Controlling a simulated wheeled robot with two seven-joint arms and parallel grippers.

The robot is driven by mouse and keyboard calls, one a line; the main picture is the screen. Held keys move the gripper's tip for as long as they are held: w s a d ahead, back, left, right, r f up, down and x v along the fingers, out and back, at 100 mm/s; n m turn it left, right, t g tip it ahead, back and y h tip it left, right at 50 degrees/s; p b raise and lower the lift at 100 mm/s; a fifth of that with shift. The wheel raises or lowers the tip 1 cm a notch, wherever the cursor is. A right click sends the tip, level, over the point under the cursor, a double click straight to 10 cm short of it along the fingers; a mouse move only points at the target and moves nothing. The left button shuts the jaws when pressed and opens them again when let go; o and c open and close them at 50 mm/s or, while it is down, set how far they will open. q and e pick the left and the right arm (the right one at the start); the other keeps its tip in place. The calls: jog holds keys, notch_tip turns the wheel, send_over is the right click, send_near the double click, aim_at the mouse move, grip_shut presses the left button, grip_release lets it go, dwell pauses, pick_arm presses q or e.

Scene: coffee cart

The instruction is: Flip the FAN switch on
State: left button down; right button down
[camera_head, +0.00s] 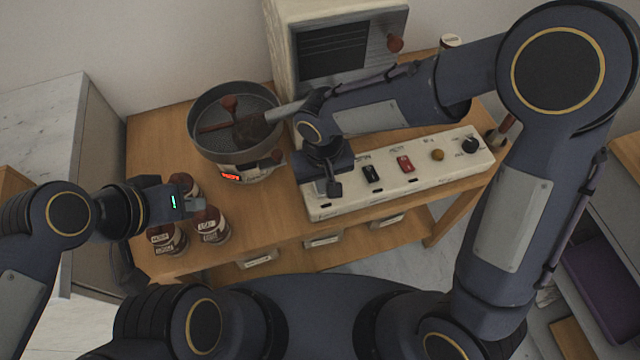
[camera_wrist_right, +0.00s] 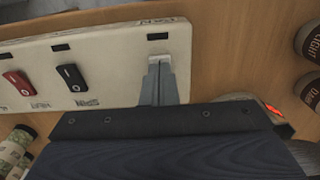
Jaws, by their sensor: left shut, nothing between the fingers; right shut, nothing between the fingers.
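A cream switch panel (camera_head: 425,183) lies along the front of the wooden cart and also shows in the right wrist view (camera_wrist_right: 110,55). It bears a black rocker switch (camera_head: 372,173) and a red rocker switch (camera_head: 406,164). The labels are too blurred to tell which is FAN. My right gripper (camera_head: 334,190) is shut and empty over the panel's left end, its fingertips (camera_wrist_right: 161,62) at a small pale part they partly hide. Whether they touch it I cannot tell. My left gripper (camera_head: 196,204) is shut and empty above the jars.
Several brown-lidded jars (camera_head: 211,226) stand at the cart's front left. A dark round pan (camera_head: 235,95) with a stirrer sits on a base with a red display (camera_head: 231,177). A cream machine (camera_head: 340,40) stands behind.

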jog(key=shift+f+b, duration=0.55)
jog(key=shift+f, duration=0.1)
jog(key=shift+r+p, duration=2.65)
jog(key=shift+r, duration=0.95)
jog(key=s+d+r+m+t+y, duration=0.25)
jog(key=d+r, duration=0.65)
jog(key=d, duration=0.5)
jog(key=s+d+r+m+t+y, duration=0.1)
jog(key=s+d+r+m+t, duration=0.1)
jog(key=s+d, duration=0.4)
jog(key=shift+s+d+r+m+t, duration=0.2)
jog(key=shift+s+d+m+t, duration=0.25)
jog(key=shift+s, duration=1.2)
